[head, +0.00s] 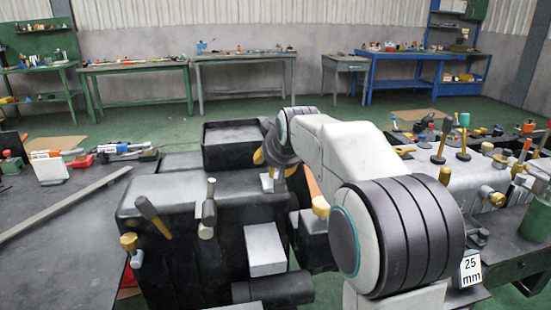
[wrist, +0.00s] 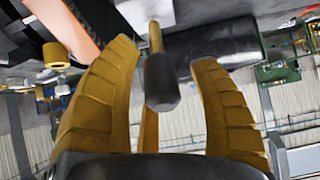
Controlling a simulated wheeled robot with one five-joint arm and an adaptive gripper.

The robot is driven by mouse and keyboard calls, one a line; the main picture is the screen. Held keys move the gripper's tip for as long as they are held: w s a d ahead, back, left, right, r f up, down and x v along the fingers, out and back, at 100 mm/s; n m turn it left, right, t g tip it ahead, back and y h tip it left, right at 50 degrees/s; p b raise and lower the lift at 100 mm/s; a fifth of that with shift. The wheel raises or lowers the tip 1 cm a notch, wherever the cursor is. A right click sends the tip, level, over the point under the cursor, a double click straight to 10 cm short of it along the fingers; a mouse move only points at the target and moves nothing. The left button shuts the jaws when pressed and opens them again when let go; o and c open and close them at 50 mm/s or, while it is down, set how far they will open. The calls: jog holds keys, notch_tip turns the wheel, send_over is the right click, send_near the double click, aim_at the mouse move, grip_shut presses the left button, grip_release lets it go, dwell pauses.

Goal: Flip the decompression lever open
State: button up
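In the wrist view a lever with a dark grip (wrist: 161,82) and a yellow shaft (wrist: 155,38) shows between the two yellow fingers of my gripper (wrist: 164,52). The fingers are spread, with a gap on both sides of the grip; I cannot tell how deep the lever sits between them. In the head view my gripper (head: 264,157) is partly hidden by my arm, low over the right back part of the black machine block (head: 225,245). I cannot pick out this lever there for certain. Another lever with a dark grip (head: 153,216) stands tilted on the block's left.
A grey-headed lever (head: 209,212) and brass knobs (head: 130,243) (head: 321,207) stand around the block. A grey bar (head: 65,208) lies on the dark table at left. A "25 mm" block (head: 470,268) and more levers are at right. Workbenches line the back wall.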

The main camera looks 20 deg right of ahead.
jog(key=shift+r, duration=0.15)
jog(key=v, duration=1.2)
dwell(0.5)
jog(key=s+a+f+g+p, duration=0.2)
jog(key=s+p, duration=0.3)
jog(key=s, duration=0.3)
jog(key=s+a+f+n+g+y+p, duration=0.1)
jog(key=s+a+f+g+p, duration=0.1)
jog(key=s+p, duration=0.4)
jog(key=s+a+f+n+g+y+p, duration=0.1)
jog(key=s+a+p, duration=0.3)
jog(key=s, duration=0.7)
jog(key=shift+s+f+g+p, duration=0.45)
jog(key=shift+g+p, duration=0.35)
jog(key=shift+p, duration=0.4)
